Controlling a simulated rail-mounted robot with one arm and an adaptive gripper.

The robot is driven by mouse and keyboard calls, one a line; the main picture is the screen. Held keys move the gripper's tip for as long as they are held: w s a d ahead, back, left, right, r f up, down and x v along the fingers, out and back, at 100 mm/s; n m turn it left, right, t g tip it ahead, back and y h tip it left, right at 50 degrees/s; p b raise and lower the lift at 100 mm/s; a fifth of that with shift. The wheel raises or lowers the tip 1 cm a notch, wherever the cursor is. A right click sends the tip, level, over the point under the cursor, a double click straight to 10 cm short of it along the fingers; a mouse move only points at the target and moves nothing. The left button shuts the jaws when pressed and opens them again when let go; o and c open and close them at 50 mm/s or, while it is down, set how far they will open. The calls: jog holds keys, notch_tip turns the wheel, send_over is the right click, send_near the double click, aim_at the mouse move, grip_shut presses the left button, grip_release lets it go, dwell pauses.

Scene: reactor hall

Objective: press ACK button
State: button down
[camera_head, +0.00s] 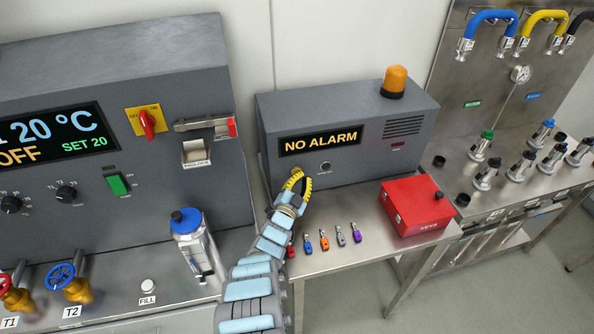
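The grey alarm box (365,118) stands on the steel bench, with an amber "NO ALARM" display (320,141) on its front. A small round dark control (326,167) sits below the display; its label is too small to read. No button marked ACK can be read. My gripper (303,176), with yellow and black fingers, is in front of the lower left of the box's face and hides part of it. I cannot tell whether it touches the box. No held object shows; the finger gap is too small to judge.
An amber beacon (395,82) tops the box. Several small coloured tagged items (324,242) lie on the bench right of my arm, near a red KEYS box (411,206). A blue-capped flask (194,244) stands left, before the grey control cabinet (120,60).

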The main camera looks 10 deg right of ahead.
jog(key=shift+s+p, duration=0.3)
jog(key=shift+s+d+r, duration=0.1)
jog(key=shift+s, duration=0.05)
jog(key=shift+s+d+p, duration=0.15)
jog(key=shift+s+p, duration=1.05)
jog(key=shift+p, duration=0.55)
jog(key=shift+s+d+p, duration=0.1)
jog(key=shift+s+p, duration=1.1)
jog(key=shift+p, duration=0.5)
